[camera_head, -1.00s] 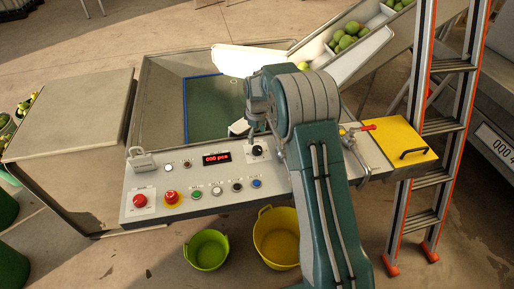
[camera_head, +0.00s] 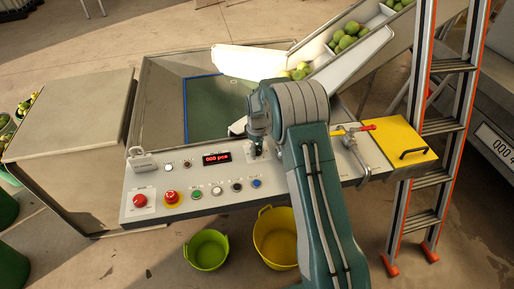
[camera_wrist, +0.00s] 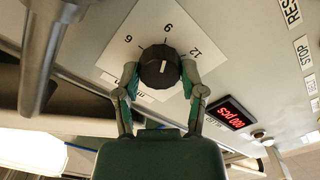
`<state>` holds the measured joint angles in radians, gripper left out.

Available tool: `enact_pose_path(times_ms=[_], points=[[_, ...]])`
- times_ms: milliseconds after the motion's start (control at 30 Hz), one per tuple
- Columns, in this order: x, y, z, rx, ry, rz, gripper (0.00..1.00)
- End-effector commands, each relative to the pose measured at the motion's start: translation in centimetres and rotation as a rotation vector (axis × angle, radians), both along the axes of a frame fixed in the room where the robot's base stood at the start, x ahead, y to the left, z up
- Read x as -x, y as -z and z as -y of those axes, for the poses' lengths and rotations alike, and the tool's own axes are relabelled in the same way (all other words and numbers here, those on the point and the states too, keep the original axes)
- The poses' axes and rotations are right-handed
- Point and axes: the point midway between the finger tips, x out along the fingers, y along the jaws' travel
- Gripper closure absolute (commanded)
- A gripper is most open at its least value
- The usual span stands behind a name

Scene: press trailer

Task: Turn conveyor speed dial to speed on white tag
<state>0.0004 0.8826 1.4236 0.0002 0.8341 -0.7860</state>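The black speed dial (camera_wrist: 159,66) sits on a white scale plate (camera_wrist: 115,55) in the wrist view. The numbers 6, 9 and 12 show along the plate's upper side; the lower part is largely hidden by my fingers. The dial's white mark shows on its face; which number it points to is not clear. My gripper (camera_wrist: 159,72) has one finger on each side of the dial, very close; contact is not certain. In the head view my gripper (camera_head: 256,150) is over the dial and hides it. A white tag (camera_head: 143,161) is at the panel's left; its writing is unreadable.
A red display (camera_head: 216,157) is left of my gripper. Red emergency buttons (camera_head: 140,200) and several small buttons line the panel. A ladder (camera_head: 440,120) stands beyond.

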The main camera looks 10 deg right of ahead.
Motion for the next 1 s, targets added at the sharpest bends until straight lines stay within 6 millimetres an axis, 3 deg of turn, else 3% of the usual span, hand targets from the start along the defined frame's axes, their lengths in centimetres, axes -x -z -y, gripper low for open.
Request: enact_pose_path(times_ms=[467, 1000], points=[[-0.01, 0.27, 0.03, 0.001, 0.092, -0.002, 0.95], [0.06, 0.38, 0.01, 0.001, 0.561, -0.004, 0.95]])
